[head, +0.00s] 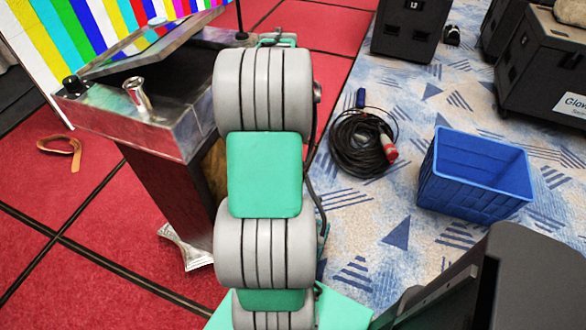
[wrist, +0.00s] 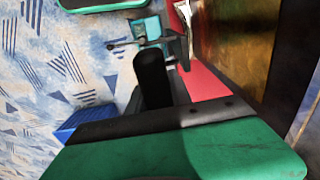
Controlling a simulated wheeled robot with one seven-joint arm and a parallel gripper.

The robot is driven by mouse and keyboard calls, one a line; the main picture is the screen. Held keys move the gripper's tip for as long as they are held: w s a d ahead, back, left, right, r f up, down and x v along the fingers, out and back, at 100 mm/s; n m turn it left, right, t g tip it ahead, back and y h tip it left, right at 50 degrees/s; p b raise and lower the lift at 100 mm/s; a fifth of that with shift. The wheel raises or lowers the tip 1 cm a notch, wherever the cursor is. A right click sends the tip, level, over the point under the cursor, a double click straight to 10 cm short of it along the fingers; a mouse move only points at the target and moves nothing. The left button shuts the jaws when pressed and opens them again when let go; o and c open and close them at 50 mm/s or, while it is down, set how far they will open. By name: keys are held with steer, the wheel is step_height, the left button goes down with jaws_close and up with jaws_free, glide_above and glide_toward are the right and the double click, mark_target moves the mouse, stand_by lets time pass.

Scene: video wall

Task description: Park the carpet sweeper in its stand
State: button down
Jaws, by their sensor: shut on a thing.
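In the wrist view, a thick black handle (wrist: 153,80) runs away from my gripper (wrist: 155,108). I take it for the carpet sweeper's handle. A small teal box with grey rods (wrist: 147,28) shows beyond it, perhaps the sweeper's head; I cannot tell whether they join. My gripper's green and black body fills the bottom of the wrist view and is shut on the handle; its fingertips are largely hidden. In the head view my arm covers the gripper and the sweeper. I cannot make out the stand in either view.
A lectern (head: 150,125) with a metal cup (head: 137,95) stands close left of my arm. A cable coil (head: 362,143), a blue crate (head: 474,175) and black cases (head: 545,70) are on the right. A brown strap (head: 60,150) lies on the red floor.

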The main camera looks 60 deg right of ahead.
step_height(320, 180, down, 8)
steer(key=shift+f, duration=0.3)
steer(key=c, duration=1.2)
jaws_free()
steer(key=shift+f, duration=0.1)
steer(key=shift+o, duration=0.2)
step_height(320, 180, up, 12)
steer(key=shift+a+r, duration=0.1)
steer(key=shift+r, duration=0.05)
